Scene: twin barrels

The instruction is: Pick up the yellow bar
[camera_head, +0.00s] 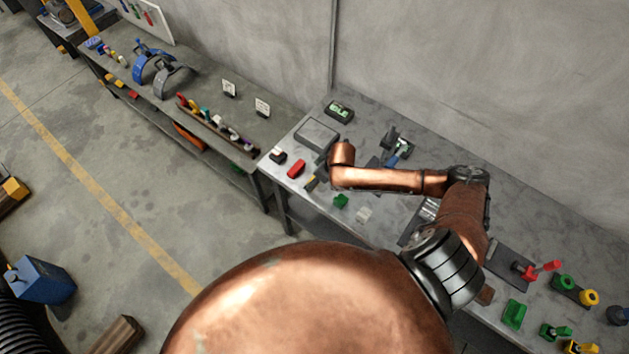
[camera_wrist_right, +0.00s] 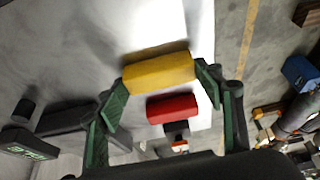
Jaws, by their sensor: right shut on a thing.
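The yellow bar (camera_wrist_right: 158,72) lies crosswise between the green-padded fingers of my right gripper (camera_wrist_right: 160,80) in the right wrist view. The fingers are shut on its two ends. In the head view a small yellow patch of the bar (camera_head: 310,184) shows at the dark right gripper (camera_head: 317,178), near the left edge of the grey table (camera_head: 382,225); the copper arm hides part of the gripper. I cannot tell whether the bar touches the table. My left gripper is not in view.
A red block (camera_head: 296,169) lies just left of the gripper; it also shows close below the bar in the wrist view (camera_wrist_right: 172,108). A grey box (camera_head: 317,133) and a green-faced device (camera_head: 339,110) stand behind. A green block (camera_head: 341,201) lies in front.

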